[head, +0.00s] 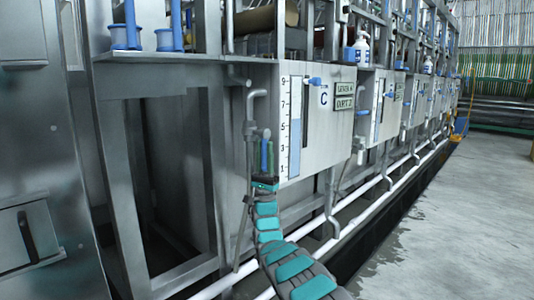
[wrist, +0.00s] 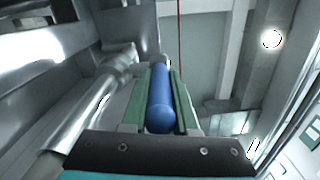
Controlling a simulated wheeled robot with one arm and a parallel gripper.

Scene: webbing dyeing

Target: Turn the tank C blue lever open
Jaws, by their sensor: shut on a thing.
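The tank C panel (head: 340,125) shows a blue letter C and a white level gauge (head: 289,130). A blue lever (head: 266,134) stands roughly upright by the grey pipe just left of the gauge. My gripper (head: 267,152) is at this lever, with its green fingers pointing up. In the wrist view, the blue lever (wrist: 161,112) lies lengthwise between the two green fingers of my gripper (wrist: 159,80), which are shut on it.
A grey bent pipe (head: 251,125) runs close left of my gripper. White pipes (head: 345,217) run low along the tanks. The concrete floor (head: 450,220) at right is clear.

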